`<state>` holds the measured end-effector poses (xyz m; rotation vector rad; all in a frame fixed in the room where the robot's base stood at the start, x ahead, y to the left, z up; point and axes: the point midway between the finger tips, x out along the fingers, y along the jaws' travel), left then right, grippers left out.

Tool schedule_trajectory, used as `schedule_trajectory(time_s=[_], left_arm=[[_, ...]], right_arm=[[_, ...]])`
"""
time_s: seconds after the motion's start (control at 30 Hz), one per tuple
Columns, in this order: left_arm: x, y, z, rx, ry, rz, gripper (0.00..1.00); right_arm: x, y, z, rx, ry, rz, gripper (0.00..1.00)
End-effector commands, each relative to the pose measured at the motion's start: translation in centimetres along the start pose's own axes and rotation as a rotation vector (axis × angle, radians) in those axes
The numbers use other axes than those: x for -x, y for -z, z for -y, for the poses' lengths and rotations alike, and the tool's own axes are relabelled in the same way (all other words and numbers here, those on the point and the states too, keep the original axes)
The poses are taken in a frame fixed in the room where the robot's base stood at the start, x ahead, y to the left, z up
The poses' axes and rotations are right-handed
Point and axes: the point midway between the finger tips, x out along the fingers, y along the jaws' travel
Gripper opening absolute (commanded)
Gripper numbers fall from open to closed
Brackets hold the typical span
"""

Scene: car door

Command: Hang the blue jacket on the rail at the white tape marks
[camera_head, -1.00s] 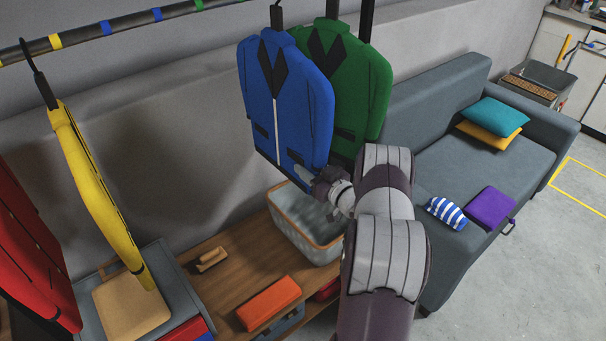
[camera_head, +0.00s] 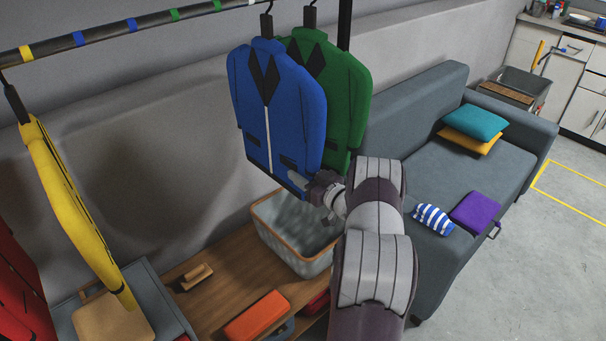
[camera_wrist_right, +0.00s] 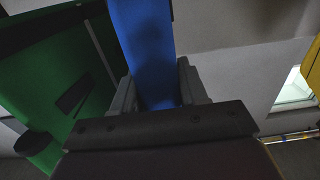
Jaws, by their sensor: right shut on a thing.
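The blue jacket (camera_head: 290,110) hangs upright on a dark hanger in the head view, in front of the green jacket. My right gripper (camera_head: 299,181) is shut on its lower hem. In the right wrist view, blue cloth (camera_wrist_right: 148,50) stands between the fingers of the gripper (camera_wrist_right: 158,95). My left gripper is out of view.
The green jacket (camera_head: 350,105) hangs close behind the blue one. A yellow jacket (camera_head: 75,210) and red clothing (camera_head: 20,290) hang at left. A basket (camera_head: 285,250) and an orange item (camera_head: 256,317) stand on the wooden bench (camera_head: 225,285). A grey sofa (camera_head: 440,175) is at right.

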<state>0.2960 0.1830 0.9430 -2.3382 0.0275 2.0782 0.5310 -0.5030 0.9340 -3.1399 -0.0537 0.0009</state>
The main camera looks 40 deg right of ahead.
Motion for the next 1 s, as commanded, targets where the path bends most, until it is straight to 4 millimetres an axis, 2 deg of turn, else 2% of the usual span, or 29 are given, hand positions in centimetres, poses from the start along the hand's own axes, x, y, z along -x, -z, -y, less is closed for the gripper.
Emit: schedule_trajectory(time_s=[0.13, 0.17, 0.23, 0.27, 0.53, 0.63, 1.0], left_arm=[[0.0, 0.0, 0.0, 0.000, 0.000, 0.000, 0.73], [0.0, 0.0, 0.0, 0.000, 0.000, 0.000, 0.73], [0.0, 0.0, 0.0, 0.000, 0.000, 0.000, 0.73], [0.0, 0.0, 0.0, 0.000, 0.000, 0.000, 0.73], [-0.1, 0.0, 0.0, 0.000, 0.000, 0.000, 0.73], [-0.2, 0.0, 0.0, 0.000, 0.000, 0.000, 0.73], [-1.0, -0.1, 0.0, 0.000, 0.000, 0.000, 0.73]], right_arm=[[0.0, 0.1, 0.0, 0.002, 0.000, -0.003, 0.00], [0.0, 0.1, 0.0, 0.002, 0.000, -0.003, 0.46], [0.0, 0.1, 0.0, 0.002, 0.000, -0.003, 0.69], [0.0, 0.1, 0.0, 0.002, 0.000, -0.003, 0.73], [0.1, -0.1, 0.0, -0.001, 0.000, 0.002, 0.73], [1.1, -0.1, -0.1, 0.001, -0.002, 0.002, 0.73], [10.5, -0.1, -0.1, 0.001, -0.004, -0.001, 0.73]])
